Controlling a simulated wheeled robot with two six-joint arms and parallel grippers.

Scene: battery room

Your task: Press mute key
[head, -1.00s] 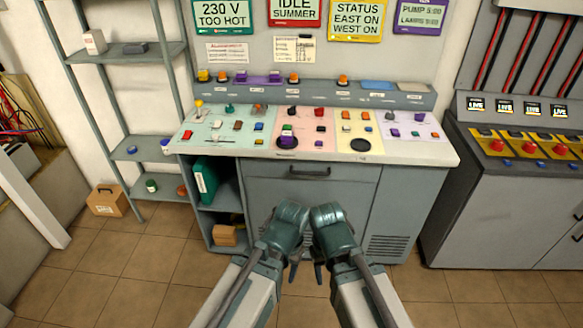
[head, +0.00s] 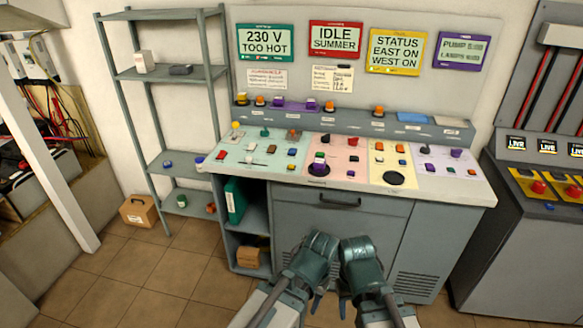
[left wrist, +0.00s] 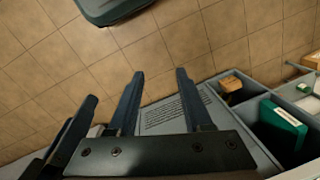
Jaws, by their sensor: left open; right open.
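The control desk (head: 470,192) stands ahead of me, its top split into pale green, pink, yellow and lilac panels with many small coloured keys and knobs. I cannot tell which one is the mute key; the labels are too small to read. My left gripper (head: 311,305) and right gripper (head: 349,300) hang side by side in front of the desk's cabinet, below the top and apart from the keys. Both are open and empty. In the left wrist view the left gripper's fingers (left wrist: 158,78) are spread, over the floor and the cabinet's vented front.
Four signs (head: 335,38) hang above the desk. A raised strip (head: 350,118) of buttons runs along its back. A metal shelf (head: 180,75) and a cardboard box (head: 137,211) stand left. A cabinet with red buttons (head: 530,240) stands right. Tiled floor at lower left is clear.

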